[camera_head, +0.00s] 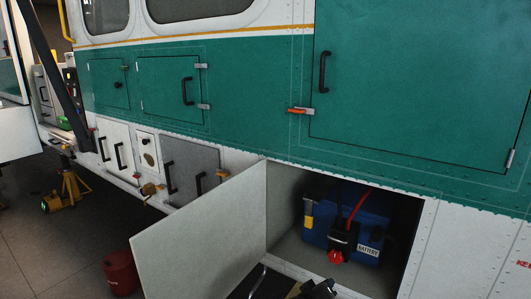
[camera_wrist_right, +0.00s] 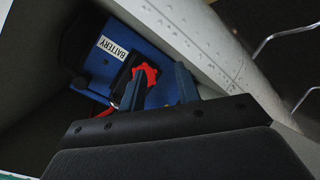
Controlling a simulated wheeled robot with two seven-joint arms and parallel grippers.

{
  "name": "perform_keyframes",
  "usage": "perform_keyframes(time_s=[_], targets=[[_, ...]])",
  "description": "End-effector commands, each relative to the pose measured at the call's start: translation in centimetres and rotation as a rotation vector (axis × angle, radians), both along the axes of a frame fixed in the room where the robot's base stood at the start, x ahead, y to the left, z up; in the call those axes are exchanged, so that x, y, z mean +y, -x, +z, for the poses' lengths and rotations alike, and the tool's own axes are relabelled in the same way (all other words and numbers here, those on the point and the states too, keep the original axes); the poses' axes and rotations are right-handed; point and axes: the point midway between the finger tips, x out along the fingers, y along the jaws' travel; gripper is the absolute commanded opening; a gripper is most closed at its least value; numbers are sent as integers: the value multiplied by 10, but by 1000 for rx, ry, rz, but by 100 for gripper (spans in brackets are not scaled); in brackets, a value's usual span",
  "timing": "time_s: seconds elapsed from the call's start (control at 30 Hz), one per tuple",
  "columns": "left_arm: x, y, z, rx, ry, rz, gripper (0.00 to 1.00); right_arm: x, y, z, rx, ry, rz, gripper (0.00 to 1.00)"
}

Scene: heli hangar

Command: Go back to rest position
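A blue battery (camera_head: 372,218) with a white BATTERY label sits inside an open lower compartment of the helicopter. A red knob (camera_head: 336,257) is on its front, and a red cable (camera_head: 357,205) runs over it. In the right wrist view the battery (camera_wrist_right: 88,72) and the red knob (camera_wrist_right: 147,74) show beyond my right gripper (camera_wrist_right: 160,88). Its two fingers are apart, with nothing visibly held between them. The distance between fingers and knob is hard to tell. My left gripper is not in view.
The compartment's pale door (camera_head: 205,240) stands open to the left. A red canister (camera_head: 120,273) is on the floor, with a yellow jack stand (camera_head: 70,185) further left. Chrome tubing (camera_wrist_right: 285,35) shows at the right wrist view's upper right. Closed green panels (camera_head: 420,85) are above.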

Motion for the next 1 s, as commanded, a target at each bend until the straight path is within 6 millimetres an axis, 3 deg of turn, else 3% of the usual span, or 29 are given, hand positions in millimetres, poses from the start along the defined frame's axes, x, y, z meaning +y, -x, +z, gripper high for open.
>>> perform_keyframes(time_s=[0.17,0.27,0.5,0.67,0.9,1.0], targets=[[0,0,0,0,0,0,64,12,31,-46,125,-302,17,32],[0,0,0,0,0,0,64,22,61,-77,225,-458,30,32],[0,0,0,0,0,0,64,41,163,-151,492,-734,71,32],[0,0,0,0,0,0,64,40,227,-186,606,-806,75,32],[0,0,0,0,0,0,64,20,319,-237,738,-795,12,32],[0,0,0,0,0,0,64,16,350,-252,784,-789,-7,32]])
